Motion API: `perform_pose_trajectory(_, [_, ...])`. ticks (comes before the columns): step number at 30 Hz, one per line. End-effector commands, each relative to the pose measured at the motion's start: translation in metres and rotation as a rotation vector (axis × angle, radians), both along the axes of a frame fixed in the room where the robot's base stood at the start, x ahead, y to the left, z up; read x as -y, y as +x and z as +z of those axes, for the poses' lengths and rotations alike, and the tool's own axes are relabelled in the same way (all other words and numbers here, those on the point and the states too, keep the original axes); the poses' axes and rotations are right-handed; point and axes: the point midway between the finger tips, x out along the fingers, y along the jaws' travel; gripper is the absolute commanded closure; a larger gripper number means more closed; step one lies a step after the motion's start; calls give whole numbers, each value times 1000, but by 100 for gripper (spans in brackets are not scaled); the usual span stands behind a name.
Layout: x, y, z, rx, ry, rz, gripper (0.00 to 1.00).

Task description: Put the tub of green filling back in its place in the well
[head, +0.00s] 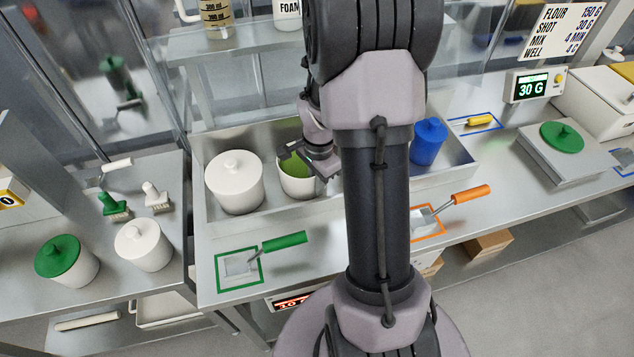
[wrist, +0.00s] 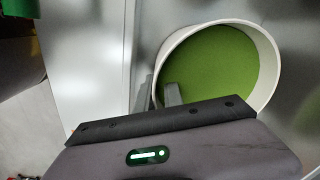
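The tub of green filling (head: 299,187) is white, lidless and shows flat green contents. It is upright in the grey metal well (head: 215,212), between a lidded white tub (head: 234,186) and my arm. Whether its base touches the well floor is hidden. My gripper (head: 290,152) is at its rim. In the wrist view, the fingers of my gripper (wrist: 158,96) straddle the near left wall of the tub (wrist: 262,38), one inside and one outside. They look closed on that wall.
A blue lidded tub (head: 429,142) stands at the well's right end; my arm hides the middle. A green-handled scoop (head: 284,242) and an orange-handled scoop (head: 463,199) lie in front. Brushes and two lidded tubs stand on the left counter (head: 120,285).

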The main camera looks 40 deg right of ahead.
Motion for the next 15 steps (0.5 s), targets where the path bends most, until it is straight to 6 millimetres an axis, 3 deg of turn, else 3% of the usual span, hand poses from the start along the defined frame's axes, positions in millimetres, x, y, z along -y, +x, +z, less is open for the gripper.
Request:
perform_pose_trajectory(10, [0, 0, 2, 0, 0, 0, 76])
perform_pose_trajectory(15, [1, 0, 34, 5, -3, 0, 76])
